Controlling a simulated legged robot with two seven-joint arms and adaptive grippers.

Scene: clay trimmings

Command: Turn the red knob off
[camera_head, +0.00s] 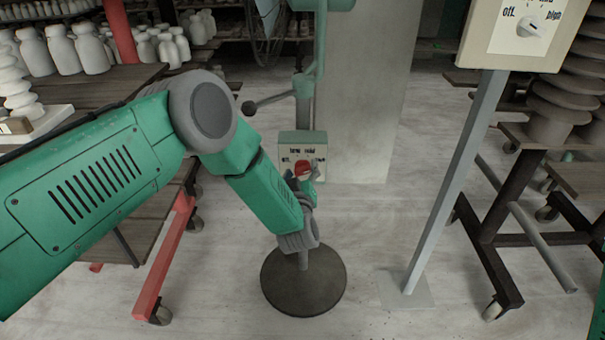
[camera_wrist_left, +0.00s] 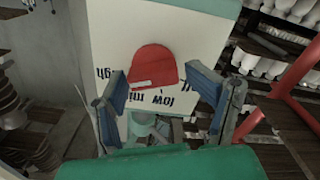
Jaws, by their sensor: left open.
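The red knob (camera_head: 303,167) sits on the front of a small pale control box (camera_head: 301,140) with a green top, on a floor stand with a round dark base. In the left wrist view the knob (camera_wrist_left: 153,62) is a rounded red shape on a white face lettered "low", "mid" and "high", upside down. My left gripper (camera_head: 302,175) is open in front of the box. In the wrist view its fingers (camera_wrist_left: 155,82) stand apart, one to each side of the knob, with visible gaps; contact is not apparent. My right gripper is out of view.
A second panel (camera_head: 507,45) with a white knob stands on a grey post at the upper right. A wooden cart (camera_head: 150,215) with red legs is at left, a dark wheeled rack (camera_head: 487,250) at right. A concrete pillar (camera_head: 372,90) rises behind the box.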

